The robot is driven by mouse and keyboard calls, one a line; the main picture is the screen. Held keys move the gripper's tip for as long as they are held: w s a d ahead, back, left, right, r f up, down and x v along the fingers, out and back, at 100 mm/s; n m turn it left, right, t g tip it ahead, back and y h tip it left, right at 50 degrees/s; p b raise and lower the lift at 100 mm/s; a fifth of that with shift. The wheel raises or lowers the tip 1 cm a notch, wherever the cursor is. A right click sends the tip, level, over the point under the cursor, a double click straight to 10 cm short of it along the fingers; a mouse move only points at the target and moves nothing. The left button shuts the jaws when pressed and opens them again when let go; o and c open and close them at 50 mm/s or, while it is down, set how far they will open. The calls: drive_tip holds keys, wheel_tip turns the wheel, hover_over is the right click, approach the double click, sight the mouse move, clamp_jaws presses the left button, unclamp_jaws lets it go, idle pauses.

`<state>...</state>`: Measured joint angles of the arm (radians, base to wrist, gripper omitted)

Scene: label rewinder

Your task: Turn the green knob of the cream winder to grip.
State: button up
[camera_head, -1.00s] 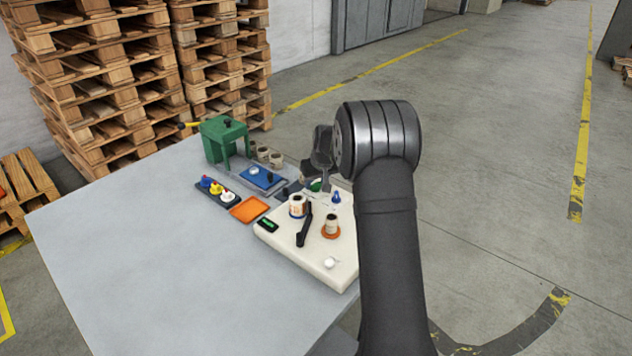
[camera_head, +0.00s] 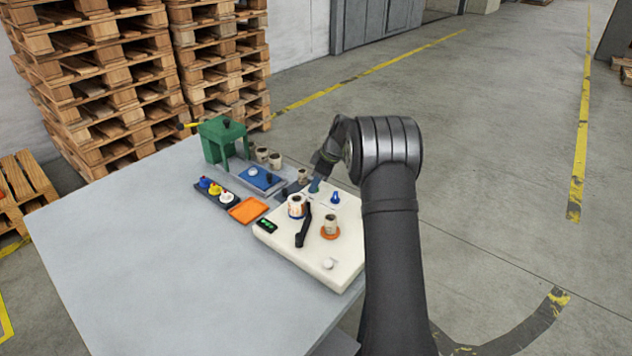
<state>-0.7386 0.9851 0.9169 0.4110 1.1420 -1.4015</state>
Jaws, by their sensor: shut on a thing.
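The cream winder (camera_head: 290,259) sits on the right part of the grey table. The green knob (camera_head: 314,187) is at its far edge and shows only as a small green-blue patch, mostly covered. My gripper (camera_head: 316,182) comes down on it from the upper right and is shut on it. The fingertips are small and dark, so the knob's pointing direction cannot be read. A blue knob (camera_head: 335,198) stands just right of the gripper.
The winder also carries a white spool (camera_head: 296,206), a black lever (camera_head: 304,228), a spool on an orange base (camera_head: 330,231) and a white knob (camera_head: 329,264). An orange tray (camera_head: 248,210) and a green press (camera_head: 222,139) stand to the left. The table's front left is clear.

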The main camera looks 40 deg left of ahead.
drive_tip(key=shift+w+n+g+h, duration=0.1)
drive_tip(key=shift+n+g+h, duration=0.25)
drive_tip(key=shift+n, duration=0.75)
drive_tip(key=o, duration=1)
drive_tip(key=v, duration=1.7)
drive_tip(key=shift+d, duration=0.15)
drive_tip(key=shift+w+r, duration=0.1)
drive_tip(key=shift+w, duration=0.05)
